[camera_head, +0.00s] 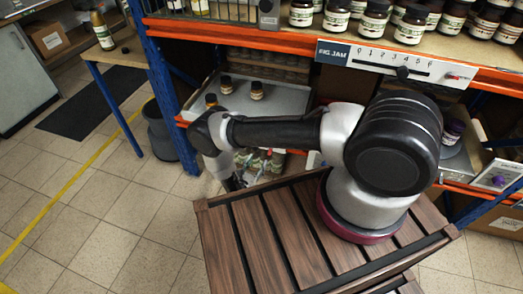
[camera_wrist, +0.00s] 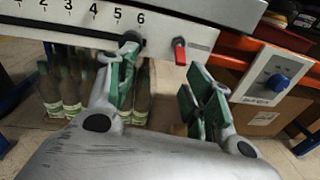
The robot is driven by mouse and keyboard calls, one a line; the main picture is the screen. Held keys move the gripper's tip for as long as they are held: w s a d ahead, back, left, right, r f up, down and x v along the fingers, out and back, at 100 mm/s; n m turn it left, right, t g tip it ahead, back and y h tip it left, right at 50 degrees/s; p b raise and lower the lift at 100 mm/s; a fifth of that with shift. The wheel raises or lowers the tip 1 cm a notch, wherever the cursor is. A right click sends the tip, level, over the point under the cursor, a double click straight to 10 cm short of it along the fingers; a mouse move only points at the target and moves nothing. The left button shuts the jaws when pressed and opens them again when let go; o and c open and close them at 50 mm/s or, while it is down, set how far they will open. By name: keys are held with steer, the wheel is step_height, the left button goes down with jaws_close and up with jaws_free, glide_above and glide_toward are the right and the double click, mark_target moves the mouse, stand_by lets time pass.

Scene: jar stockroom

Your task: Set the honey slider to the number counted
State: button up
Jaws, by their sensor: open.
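A dark round slider knob (camera_wrist: 130,36) sits just below the 5 and 6. My gripper (camera_wrist: 165,80) is open and empty, its left finger close below the knob; contact is unclear. A red lever (camera_wrist: 180,51) is at the panel's right end. In the head view my gripper (camera_head: 235,181) is low, left of the arm, in front of the lower shelf.
A FIG JAM slider panel (camera_head: 395,63) is on the upper orange rail, its black knob (camera_head: 402,72) near 3. A grey tray (camera_head: 285,97) holds a few jars. Bottles (camera_wrist: 60,95) stand behind my fingers. A blue knob (camera_wrist: 278,82) is at right. Floor at left is open.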

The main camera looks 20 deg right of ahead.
steer(key=w+d+t+y, duration=0.1)
steer(key=w, duration=0.7)
steer(key=shift+w+d+r+t, duration=0.15)
steer(key=shift+d+r+t, duration=0.15)
steer(key=shift+d+r, duration=0.1)
steer(key=shift+c, duration=0.2)
steer(key=shift+a, duration=0.1)
jaws_close()
